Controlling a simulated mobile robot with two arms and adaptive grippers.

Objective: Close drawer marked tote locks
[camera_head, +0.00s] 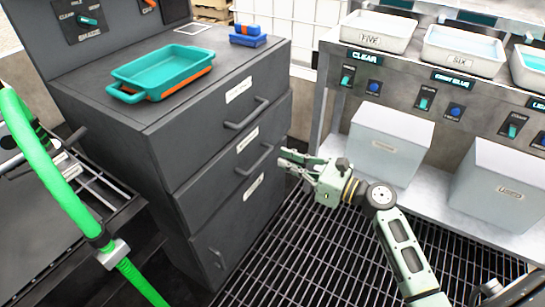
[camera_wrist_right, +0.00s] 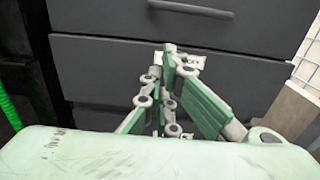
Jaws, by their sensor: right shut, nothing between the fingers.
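A dark grey drawer cabinet (camera_head: 165,150) stands left of centre in the head view. It has a top drawer (camera_head: 225,113), a middle drawer (camera_head: 225,168) and a bottom drawer (camera_head: 238,222), each with a white label too small to read. I cannot tell which is marked tote locks, or whether any stands slightly out. My right gripper (camera_head: 286,162) is shut and empty, in front of the cabinet near the middle drawer's handle (camera_head: 255,161). In the right wrist view its fingertips (camera_wrist_right: 170,52) meet before a drawer front (camera_wrist_right: 100,70), partly covering a label. My left gripper is not in view.
A teal tray (camera_head: 165,70) and a blue block (camera_head: 248,38) lie on the cabinet. A shelf unit at right holds white basins (camera_head: 462,50) and pale bins (camera_head: 388,145). A green hose (camera_head: 50,180) hangs at left. Grated floor (camera_head: 290,255) lies open before the cabinet.

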